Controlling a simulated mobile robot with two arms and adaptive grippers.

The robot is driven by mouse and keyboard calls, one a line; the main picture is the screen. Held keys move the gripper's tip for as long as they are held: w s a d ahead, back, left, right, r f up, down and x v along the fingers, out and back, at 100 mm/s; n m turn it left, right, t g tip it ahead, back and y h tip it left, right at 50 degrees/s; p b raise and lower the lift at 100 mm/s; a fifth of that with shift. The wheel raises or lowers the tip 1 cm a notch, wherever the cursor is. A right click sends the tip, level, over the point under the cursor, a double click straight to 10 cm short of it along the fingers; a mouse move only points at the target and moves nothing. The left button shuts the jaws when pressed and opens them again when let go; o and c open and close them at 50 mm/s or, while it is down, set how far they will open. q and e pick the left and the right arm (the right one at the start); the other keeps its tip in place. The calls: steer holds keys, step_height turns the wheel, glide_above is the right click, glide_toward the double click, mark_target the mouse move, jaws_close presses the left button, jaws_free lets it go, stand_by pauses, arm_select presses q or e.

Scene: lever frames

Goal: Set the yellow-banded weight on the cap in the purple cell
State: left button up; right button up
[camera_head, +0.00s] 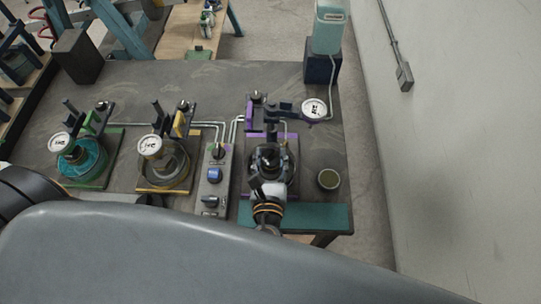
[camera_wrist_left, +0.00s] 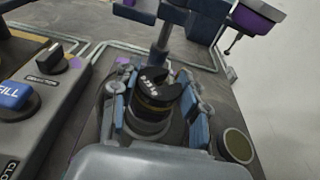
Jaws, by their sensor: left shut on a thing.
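The yellow-banded weight (camera_wrist_left: 155,92) is a dark, short cylinder with white marks on top and a thin yellow band. It is between the two fingers of my left gripper (camera_wrist_left: 152,100), which is shut on it. In the head view my left gripper (camera_head: 268,165) is over the purple cell (camera_head: 250,116), at the right of the bench. The purple cell's swing arm with a white dial gauge (camera_head: 314,109) is turned out to the right. The cap is hidden under the weight and gripper, so I cannot tell whether the weight touches it. My right gripper is not in view.
A yellow cell (camera_head: 165,172) and a green cell (camera_head: 82,160) stand to the left. A grey control box (camera_head: 213,180) is just left of the purple cell. A small round cup (camera_head: 328,179) and a teal strip (camera_head: 325,217) are close on the right.

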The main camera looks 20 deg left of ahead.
arm_select(q)
steer(key=shift+f, duration=0.1)
stand_by(0.6)
steer(key=o, duration=1.4)
steer(key=shift+o, duration=0.2)
steer(key=shift+f, duration=0.1)
steer(key=shift+s+d, duration=0.1)
steer(key=shift+s, duration=0.2)
steer(key=v, duration=1.1)
steer(key=shift+s+r, duration=0.2)
